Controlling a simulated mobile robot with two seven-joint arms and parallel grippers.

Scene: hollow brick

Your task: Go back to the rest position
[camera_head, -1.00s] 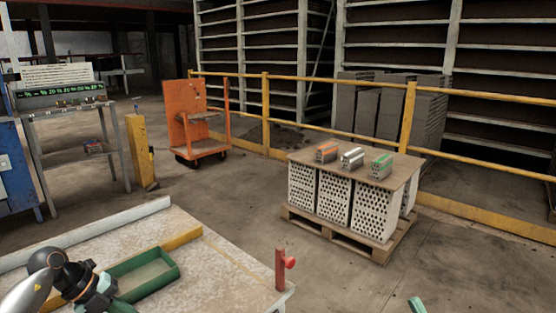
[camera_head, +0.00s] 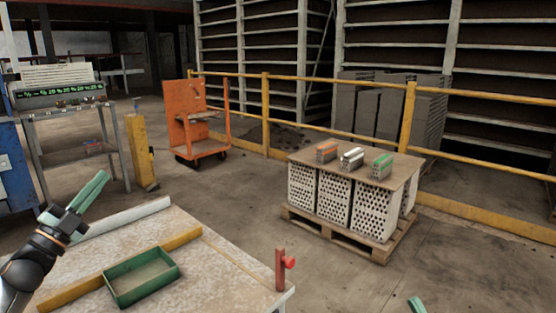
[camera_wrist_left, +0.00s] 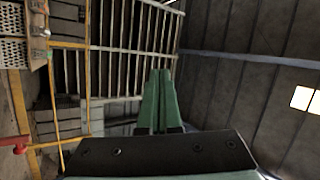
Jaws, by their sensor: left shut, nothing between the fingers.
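My left gripper (camera_head: 92,190) is at the left of the head view, raised above the table's left side, with its green fingers pointing up and to the right. The left wrist view shows its fingers (camera_wrist_left: 159,100) pressed together with nothing between them, and the hall's roof beyond. A small green tip (camera_head: 416,304) at the bottom edge of the head view looks like a fingertip of my right gripper. The rest of that gripper is out of frame.
A pale table (camera_head: 215,275) in front carries an empty green tray (camera_head: 142,277) and a yellow bar (camera_head: 120,268). A red post (camera_head: 281,268) stands at its right corner. Hollow bricks on a pallet (camera_head: 340,235) stand beyond, with three small bricks on top. Yellow railing (camera_head: 300,122) runs behind.

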